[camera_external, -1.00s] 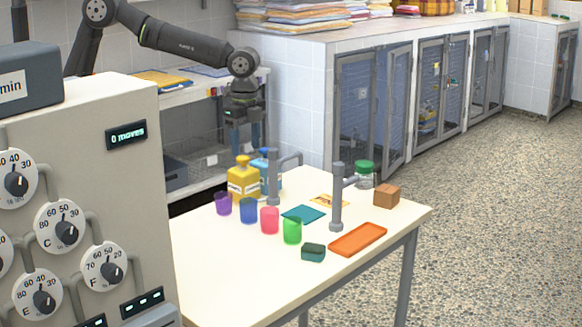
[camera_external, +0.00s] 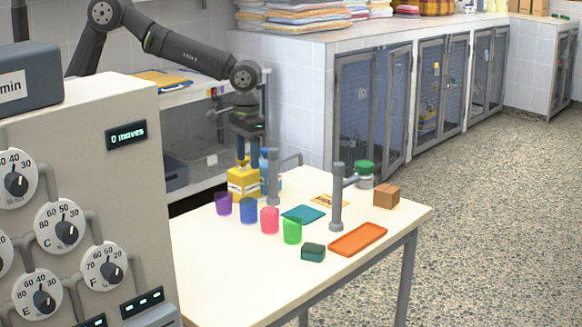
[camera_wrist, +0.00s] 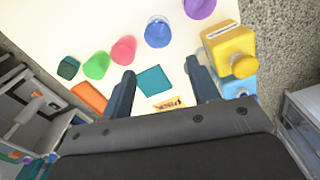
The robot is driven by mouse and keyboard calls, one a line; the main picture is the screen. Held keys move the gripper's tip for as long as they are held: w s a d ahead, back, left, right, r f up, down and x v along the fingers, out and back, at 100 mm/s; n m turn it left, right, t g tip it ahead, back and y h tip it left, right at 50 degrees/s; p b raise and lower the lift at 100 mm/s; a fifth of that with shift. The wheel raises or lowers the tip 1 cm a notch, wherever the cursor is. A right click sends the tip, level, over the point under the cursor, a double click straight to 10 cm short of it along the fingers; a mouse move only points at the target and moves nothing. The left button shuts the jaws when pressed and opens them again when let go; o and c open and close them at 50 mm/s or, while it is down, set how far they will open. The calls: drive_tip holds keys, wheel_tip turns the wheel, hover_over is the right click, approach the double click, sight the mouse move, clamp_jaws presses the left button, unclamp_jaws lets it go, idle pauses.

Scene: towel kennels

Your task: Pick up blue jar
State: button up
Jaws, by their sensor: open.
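A blue cup-shaped jar (camera_external: 248,211) stands upright on the cream table between a purple one and a pink one. In the wrist view the blue jar (camera_wrist: 158,32) lies beyond the fingertips, near the top centre. A light blue bottle (camera_external: 273,184) stands behind the yellow bottle, partly hidden by it and a grey post; it also shows in the wrist view (camera_wrist: 236,85), beside the right finger. My gripper (camera_external: 247,160) is open and empty above the far side of the table, close above the yellow bottle in the outside view. Both spread fingers show in the wrist view (camera_wrist: 160,68).
Near the blue jar are purple (camera_external: 223,204), pink (camera_external: 269,220) and green (camera_external: 292,231) jars and the yellow bottle (camera_external: 243,182). Grey posts (camera_external: 337,200) rise from the table. A teal cloth (camera_external: 302,215), orange tray (camera_external: 358,239) and brown block (camera_external: 386,196) lie rightward.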

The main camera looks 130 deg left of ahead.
approach(249, 210)
drive_tip(key=f, duration=0.2)
drive_tip(key=s+a+f, duration=0.1)
drive_tip(key=f, duration=0.1)
drive_tip(key=s+a+f, duration=0.1)
drive_tip(key=f, duration=0.1)
drive_tip(key=shift+w+d+f, duration=0.1)
drive_tip(key=shift+f, duration=2.5)
drive_tip(key=c, duration=0.7)
